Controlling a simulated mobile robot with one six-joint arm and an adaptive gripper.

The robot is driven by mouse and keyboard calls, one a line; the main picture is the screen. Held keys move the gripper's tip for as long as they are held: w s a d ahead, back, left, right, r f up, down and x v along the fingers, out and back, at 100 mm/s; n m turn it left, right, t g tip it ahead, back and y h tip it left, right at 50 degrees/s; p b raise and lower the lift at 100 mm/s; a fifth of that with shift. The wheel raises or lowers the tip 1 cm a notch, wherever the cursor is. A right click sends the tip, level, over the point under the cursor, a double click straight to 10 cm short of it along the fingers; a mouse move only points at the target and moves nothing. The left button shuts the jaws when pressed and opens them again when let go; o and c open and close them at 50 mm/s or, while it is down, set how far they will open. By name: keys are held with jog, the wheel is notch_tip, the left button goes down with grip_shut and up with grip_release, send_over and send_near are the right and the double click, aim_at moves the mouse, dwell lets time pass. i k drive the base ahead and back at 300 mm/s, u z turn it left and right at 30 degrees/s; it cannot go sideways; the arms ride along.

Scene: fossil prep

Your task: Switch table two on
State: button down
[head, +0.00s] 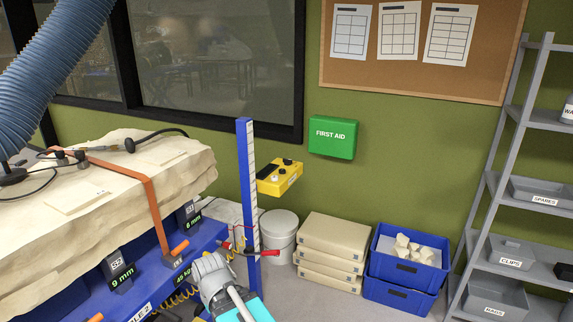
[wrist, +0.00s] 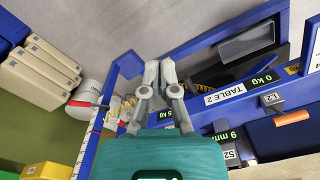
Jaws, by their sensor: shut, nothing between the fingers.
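Table two is the blue frame (head: 200,258) bearing a big pale block (head: 90,185). Its "TABLE 2" label (wrist: 225,94) is readable in the wrist view, near a "0 kg" readout (wrist: 264,79). My gripper (wrist: 160,66) is shut and empty, its fingertips over the blue frame near a dark recess with a grey panel (wrist: 247,44). In the head view my gripper (head: 207,266) is low, beside the frame's right end and left of the blue post. I cannot tell which part is the table's switch.
A blue post (head: 247,190) with a scale stands close by, with a red-and-black part (head: 238,249) and coiled yellow hose near it. A white bucket (head: 280,232), stacked beige boxes (head: 330,250) and blue crates (head: 403,285) stand right. Grey shelves (head: 500,190) are far right.

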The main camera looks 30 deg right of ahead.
aim_at(286, 162)
jog(key=k, duration=0.65)
jog(key=z, duration=0.35)
jog(key=i, duration=0.75)
jog(key=z, duration=0.9)
jog(key=i, duration=1.75)
jog(key=u, duration=0.45)
